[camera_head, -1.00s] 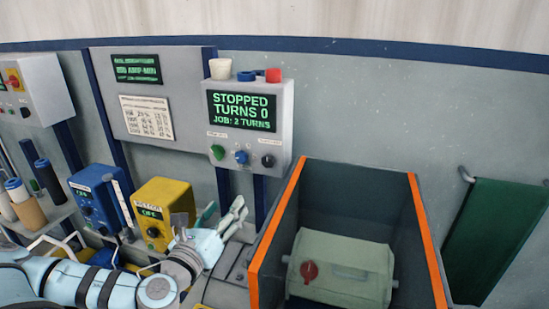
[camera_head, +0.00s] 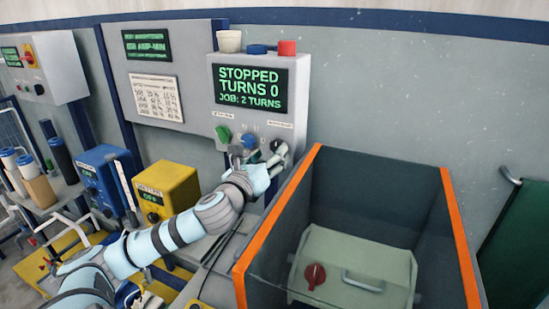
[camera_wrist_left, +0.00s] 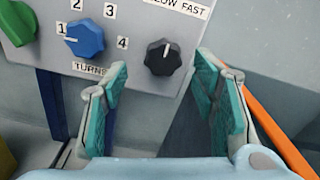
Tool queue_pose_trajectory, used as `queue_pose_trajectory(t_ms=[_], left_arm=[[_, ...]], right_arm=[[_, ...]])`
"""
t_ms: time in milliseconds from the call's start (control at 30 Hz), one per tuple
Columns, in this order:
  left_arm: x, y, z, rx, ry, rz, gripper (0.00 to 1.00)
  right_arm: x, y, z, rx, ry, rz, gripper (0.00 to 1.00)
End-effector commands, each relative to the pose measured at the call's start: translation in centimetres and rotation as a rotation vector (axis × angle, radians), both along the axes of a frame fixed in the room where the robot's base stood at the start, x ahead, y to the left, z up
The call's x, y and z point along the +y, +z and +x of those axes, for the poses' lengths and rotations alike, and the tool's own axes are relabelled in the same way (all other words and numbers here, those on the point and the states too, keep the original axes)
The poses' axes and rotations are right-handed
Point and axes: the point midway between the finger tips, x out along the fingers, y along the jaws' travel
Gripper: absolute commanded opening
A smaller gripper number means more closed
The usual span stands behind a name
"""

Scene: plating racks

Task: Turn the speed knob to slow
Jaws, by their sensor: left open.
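The speed knob (camera_wrist_left: 163,57) is black, with a white pointer line near its top. It sits below a partly cut-off label (camera_wrist_left: 178,6) reading "LOW FAST" on the grey control box (camera_head: 246,128). My left gripper (camera_wrist_left: 165,88) is open, with teal-padded fingers apart. The knob shows ahead of the gap between them, and no finger appears to touch it. In the head view, my left gripper (camera_head: 262,153) is at the box's lower front and the black knob is largely hidden there. My right gripper is not in view.
The blue turns knob (camera_wrist_left: 84,39) and green knob (camera_wrist_left: 17,22) sit left of the black knob. The box screen (camera_head: 250,88) reads "STOPPED TURNS 0 JOB: 2 TURNS". An orange-edged tank (camera_head: 378,180) stands right, close to my arm. A yellow box (camera_head: 168,188) stands left.

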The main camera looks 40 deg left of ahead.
Motion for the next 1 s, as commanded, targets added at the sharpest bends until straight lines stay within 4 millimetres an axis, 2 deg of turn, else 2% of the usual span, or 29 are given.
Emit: queue_pose_trajectory(t_ms=[33,200,500,800,1000], left_arm=[[0.1,0.6,0.9,-0.007,-0.003,-0.010,0.54],[0.8,0.6,2.9,-0.002,-0.003,-0.001,0.54],[0.9,0.5,3.3,0.000,-0.003,0.004,0.54],[0.9,0.5,3.3,0.000,-0.002,0.005,0.06],[0.9,0.5,3.2,-0.001,-0.002,-0.003,0.05]], right_arm=[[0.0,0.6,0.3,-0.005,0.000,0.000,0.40],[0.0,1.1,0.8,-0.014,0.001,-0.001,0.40],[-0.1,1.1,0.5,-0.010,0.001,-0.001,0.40],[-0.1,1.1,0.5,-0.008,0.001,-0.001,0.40],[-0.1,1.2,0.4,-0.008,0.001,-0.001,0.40]])
